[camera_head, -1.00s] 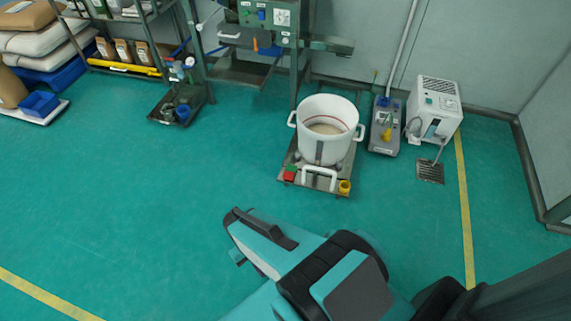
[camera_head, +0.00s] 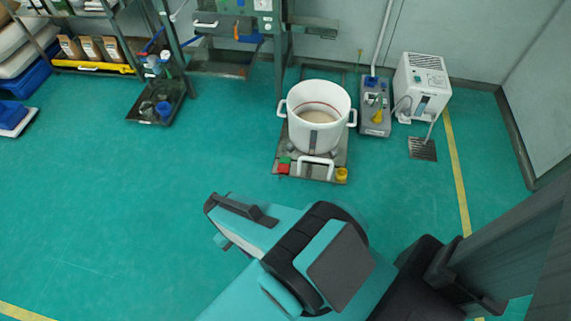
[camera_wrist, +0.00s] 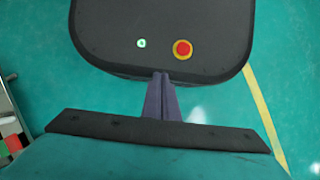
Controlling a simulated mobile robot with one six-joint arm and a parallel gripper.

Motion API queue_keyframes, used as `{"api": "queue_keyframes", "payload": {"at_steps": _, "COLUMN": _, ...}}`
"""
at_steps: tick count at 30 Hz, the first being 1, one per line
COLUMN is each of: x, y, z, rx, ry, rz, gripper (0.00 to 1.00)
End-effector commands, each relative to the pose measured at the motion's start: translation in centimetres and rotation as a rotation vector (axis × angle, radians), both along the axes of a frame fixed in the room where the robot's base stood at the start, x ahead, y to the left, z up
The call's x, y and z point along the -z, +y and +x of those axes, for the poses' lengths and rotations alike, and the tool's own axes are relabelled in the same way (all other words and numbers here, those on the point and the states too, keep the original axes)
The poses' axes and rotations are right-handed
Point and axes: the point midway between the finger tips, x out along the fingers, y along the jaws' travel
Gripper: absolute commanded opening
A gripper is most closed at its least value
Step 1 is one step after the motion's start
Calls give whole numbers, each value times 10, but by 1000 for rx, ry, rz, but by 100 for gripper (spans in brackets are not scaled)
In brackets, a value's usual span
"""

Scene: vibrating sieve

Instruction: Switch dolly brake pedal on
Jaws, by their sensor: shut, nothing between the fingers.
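The dolly (camera_head: 309,170) is a low metal platform under a white two-handled pot (camera_head: 318,128). At its front left corner sit a red pedal pad (camera_head: 283,169) and a green pad (camera_head: 285,160) just behind it. A white loop handle (camera_head: 315,167) stands at the front. Which pad is pressed is too small to tell. In the wrist view, my gripper (camera_wrist: 161,80) is shut and empty, in front of a dark panel. Part of what looks like the dolly shows at that view's left edge, with a red piece (camera_wrist: 13,144), apart from my gripper. The head view hides my fingertips.
A yellow cup-like piece (camera_head: 342,174) is at the dolly's front right. A grey unit (camera_head: 375,115) and a white machine (camera_head: 421,85) stand right of it. A tray of vessels (camera_head: 160,103) is at left. Open green floor lies in front and to the left.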

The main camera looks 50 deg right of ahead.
Motion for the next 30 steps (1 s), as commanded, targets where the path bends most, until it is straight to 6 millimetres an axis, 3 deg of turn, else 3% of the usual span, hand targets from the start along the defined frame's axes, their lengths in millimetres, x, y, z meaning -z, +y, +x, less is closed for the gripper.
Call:
{"api": "queue_keyframes", "payload": {"at_steps": 5, "x": 2, "y": -1, "z": 3, "rx": 0, "ry": -2, "rz": 4, "gripper": 0}}
{"api": "queue_keyframes", "payload": {"at_steps": 11, "x": 17, "y": -14, "z": 22, "rx": -12, "ry": -20, "rz": 38, "gripper": 0}}
{"api": "queue_keyframes", "payload": {"at_steps": 20, "x": 52, "y": -56, "z": 89, "rx": -48, "ry": -101, "rz": 152, "gripper": 0}}
{"api": "queue_keyframes", "payload": {"at_steps": 30, "x": 78, "y": -132, "z": 164, "rx": -120, "ry": -234, "rz": 268, "gripper": 0}}
